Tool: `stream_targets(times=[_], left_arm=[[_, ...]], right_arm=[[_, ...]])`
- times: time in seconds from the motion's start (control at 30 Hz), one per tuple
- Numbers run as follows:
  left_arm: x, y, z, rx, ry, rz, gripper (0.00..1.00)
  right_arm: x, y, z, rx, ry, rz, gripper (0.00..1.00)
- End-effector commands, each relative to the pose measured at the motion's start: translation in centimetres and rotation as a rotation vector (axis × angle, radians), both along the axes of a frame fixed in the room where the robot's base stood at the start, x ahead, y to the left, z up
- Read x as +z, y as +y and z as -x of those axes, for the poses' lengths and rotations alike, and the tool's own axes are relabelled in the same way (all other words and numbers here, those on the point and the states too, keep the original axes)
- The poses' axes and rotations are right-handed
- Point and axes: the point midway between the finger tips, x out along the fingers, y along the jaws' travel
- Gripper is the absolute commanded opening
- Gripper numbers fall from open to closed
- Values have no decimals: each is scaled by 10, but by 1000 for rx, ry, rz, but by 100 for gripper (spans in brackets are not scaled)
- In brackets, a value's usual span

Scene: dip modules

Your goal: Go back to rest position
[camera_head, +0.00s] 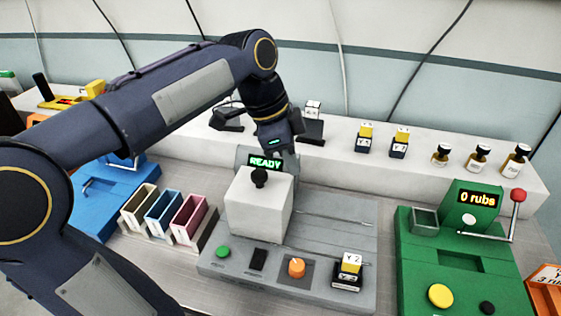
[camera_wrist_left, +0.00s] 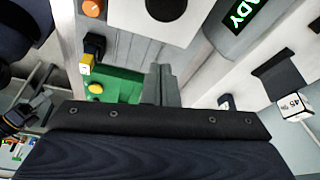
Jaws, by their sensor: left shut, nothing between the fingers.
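My left arm comes in from the left and arches over the bench in the head view. Its gripper (camera_head: 284,158) points down behind the white block with a black knob (camera_head: 259,204), beside the lit READY display (camera_head: 265,162). The block hides part of the fingertips. In the left wrist view the fingers (camera_wrist_left: 160,86) are together, with nothing between them. The grey machine (camera_head: 225,262) carries the block, a green button, an orange knob and a yellow-topped module marked Y2 (camera_head: 350,264).
A green machine (camera_head: 408,262) reading "0 rubs", with a red-knobbed lever (camera_head: 517,197), stands at right. Three coloured bins (camera_head: 163,212) and a blue machine (camera_head: 112,200) are at left. Modules and small bottles (camera_head: 478,158) stand on the white rear shelf (camera_head: 350,175).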

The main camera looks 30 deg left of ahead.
Motion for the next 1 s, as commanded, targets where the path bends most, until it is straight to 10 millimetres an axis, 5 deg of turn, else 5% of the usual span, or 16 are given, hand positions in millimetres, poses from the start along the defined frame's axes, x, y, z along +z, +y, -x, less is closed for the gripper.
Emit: stream_targets(times=[0.2,0.53,0.77,1.0], left_arm=[[52,15,8,4,-8,2,0],[82,24,15,1,-5,3,0],[78,25,20,35,-5,11,0],[22,17,71,415,4,130,0]], right_arm=[[8,0,0,0,0,0,36],[12,0,0,0,1,0,36],[12,0,0,0,1,0,36],[19,0,0,0,1,0,36]])
